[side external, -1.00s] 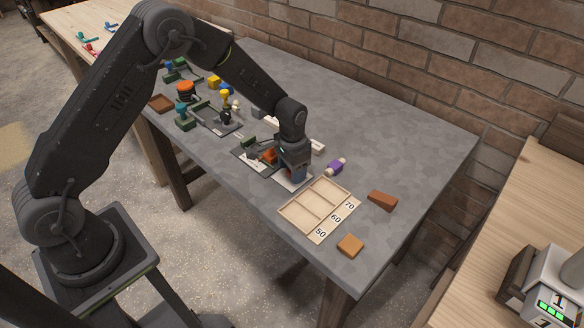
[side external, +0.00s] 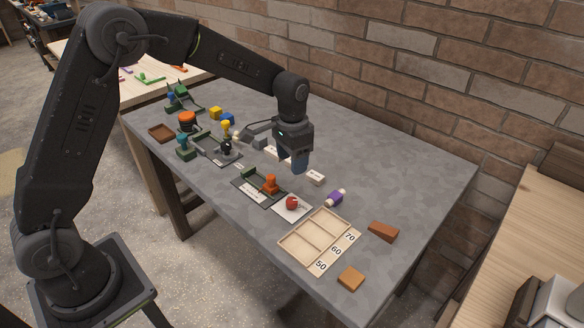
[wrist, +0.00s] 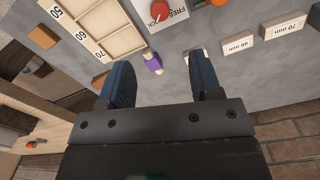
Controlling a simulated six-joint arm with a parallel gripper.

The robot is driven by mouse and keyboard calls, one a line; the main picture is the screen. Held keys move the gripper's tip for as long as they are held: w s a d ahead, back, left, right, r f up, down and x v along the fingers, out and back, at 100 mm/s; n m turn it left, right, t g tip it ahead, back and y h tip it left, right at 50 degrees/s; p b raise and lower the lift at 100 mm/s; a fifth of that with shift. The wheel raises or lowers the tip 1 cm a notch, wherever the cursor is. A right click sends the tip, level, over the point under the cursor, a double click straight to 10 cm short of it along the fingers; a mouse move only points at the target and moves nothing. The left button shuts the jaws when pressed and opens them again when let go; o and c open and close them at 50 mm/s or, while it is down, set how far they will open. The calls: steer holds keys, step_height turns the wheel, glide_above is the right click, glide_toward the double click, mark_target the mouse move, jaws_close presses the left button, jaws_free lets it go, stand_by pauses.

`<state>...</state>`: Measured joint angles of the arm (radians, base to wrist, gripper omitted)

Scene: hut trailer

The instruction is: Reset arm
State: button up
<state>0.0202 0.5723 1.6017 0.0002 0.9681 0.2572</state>
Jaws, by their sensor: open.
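My gripper (side external: 298,168) hangs above the grey table, pointing down, and holds nothing. In the wrist view its two dark blue fingers (wrist: 160,62) are spread apart with empty space between them. Below it, a red round object (side external: 292,202) sits on a white card (side external: 284,213). The red object also shows at the top of the wrist view (wrist: 159,9), on the card with partly visible lettering (wrist: 172,20).
A wooden tray (side external: 303,262) marked 50, 60, 70 stands near the front edge. A purple-and-white piece (side external: 335,198), white labelled blocks (side external: 315,178), a brown block (side external: 383,232) and an orange block (side external: 351,278) lie nearby. Small fixtures (side external: 215,150) crowd the left; the back right is clear.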

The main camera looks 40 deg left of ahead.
steer(key=shift+r, duration=0.15)
steer(key=s+r+t, duration=0.1)
steer(key=s+r, duration=0.5)
steer(key=r, duration=0.2)
steer(key=s+r+n+t, duration=0.1)
steer(key=s+r+t, duration=0.1)
steer(key=s, duration=0.8)
steer(key=s+r+n+t, duration=0.2)
steer(key=s+r, duration=0.2)
steer(key=s, duration=0.7)
steer(key=shift+a+r+t, duration=0.3)
steer(key=shift+a, duration=0.15)
